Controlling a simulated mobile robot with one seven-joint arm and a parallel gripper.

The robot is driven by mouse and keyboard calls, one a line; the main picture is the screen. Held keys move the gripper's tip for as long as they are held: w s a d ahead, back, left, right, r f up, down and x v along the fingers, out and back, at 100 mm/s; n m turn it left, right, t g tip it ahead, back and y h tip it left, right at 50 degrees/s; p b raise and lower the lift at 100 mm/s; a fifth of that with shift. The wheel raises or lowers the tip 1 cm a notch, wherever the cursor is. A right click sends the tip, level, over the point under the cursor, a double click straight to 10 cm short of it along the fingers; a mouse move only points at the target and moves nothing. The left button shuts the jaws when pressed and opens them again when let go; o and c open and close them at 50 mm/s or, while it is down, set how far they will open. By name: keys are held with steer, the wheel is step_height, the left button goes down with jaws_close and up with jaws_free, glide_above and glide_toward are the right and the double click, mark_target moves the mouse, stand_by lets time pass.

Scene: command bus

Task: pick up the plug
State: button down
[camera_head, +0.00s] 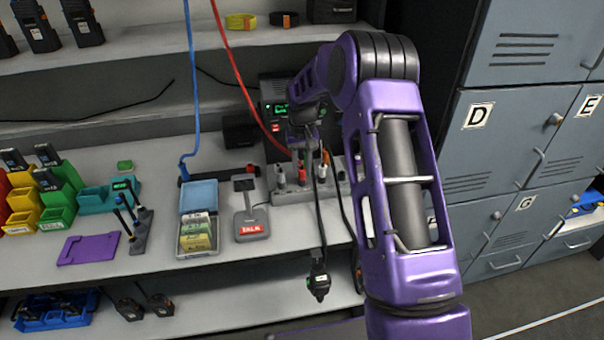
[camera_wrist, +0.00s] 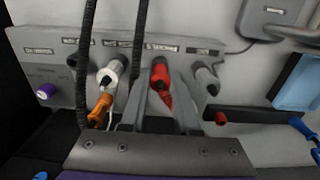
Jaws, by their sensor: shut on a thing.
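A grey socket strip (camera_head: 290,194) on the bench holds several coloured plugs, and the strip also shows in the wrist view (camera_wrist: 40,66). The red plug (camera_wrist: 160,75) stands at the strip, between the two fingers of my gripper (camera_wrist: 160,105). My gripper is shut on it. In the head view my gripper (camera_head: 302,148) reaches down over the strip, and the red plug (camera_head: 301,175) shows just below it. In the wrist view a white plug (camera_wrist: 110,72) and an orange plug (camera_wrist: 101,107) are to the left, and a grey plug (camera_wrist: 206,78) is to the right.
Black cables (camera_wrist: 138,50) run close to my fingers. A black connector (camera_head: 319,283) hangs below the bench edge. A small stand with a red label (camera_head: 250,215), a blue-lidded box (camera_head: 199,197) and coloured bins (camera_head: 50,205) are to the left. Grey lockers (camera_head: 520,110) stand at right.

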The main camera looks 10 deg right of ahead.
step_height(320, 180, up, 10)
steer(key=shift+r, duration=0.1)
stand_by(0.5)
